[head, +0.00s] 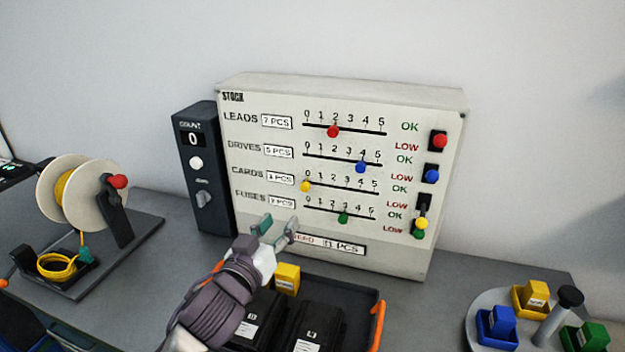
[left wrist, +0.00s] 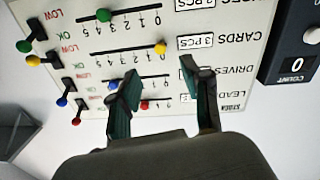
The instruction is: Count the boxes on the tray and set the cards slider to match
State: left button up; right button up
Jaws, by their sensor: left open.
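The white STOCK panel (head: 345,250) stands at the back of the bench. The cards slider (head: 305,187) has a yellow knob at the 0 end of its row; it also shows upside down in the left wrist view (left wrist: 160,48). The dark tray (head: 365,300) below the panel holds black boxes, one at left (head: 258,315) and one at right (head: 315,330). A small yellow block (head: 287,279) shows at the tray's back. My arm hides part of the tray. My left gripper (head: 276,230) is open and empty, in front of the panel's lower left; its fingers also show in the left wrist view (left wrist: 158,85).
A count box (head: 205,165) reading 0 stands left of the panel. Red (head: 333,132), blue (head: 361,168) and green (head: 343,218) slider knobs share the panel. A cable reel (head: 90,190) stands left. A round tray (head: 475,320) with coloured bins is at right.

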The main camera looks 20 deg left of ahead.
aim_at(304, 189)
pick_arm(q)
jog(key=w, duration=0.2)
jog(key=w+p, duration=0.1)
jog(key=w, duration=0.2)
jog(key=w+r+p, duration=0.1)
jog(key=w, duration=0.1)
jog(key=shift+w+d, duration=0.25)
jog(key=shift+d, duration=0.1)
jog(key=w+p, duration=0.1)
jog(key=w, duration=0.2)
jog(key=shift+w+d+f, duration=0.1)
jog(key=shift+w+d, duration=0.05)
jog(key=shift+w, duration=0.45)
jog(key=shift+w+d+f, duration=0.1)
jog(key=shift+w, duration=0.2)
jog(key=c, duration=0.9)
grip_shut()
pick_arm(e)
jog(key=shift+g, duration=0.3)
jog(key=s+r, duration=0.1)
jog(key=s, duration=0.1)
jog(key=s+r, duration=0.2)
jog(key=shift+s+r, duration=0.2)
jog(key=shift+s, duration=0.1)
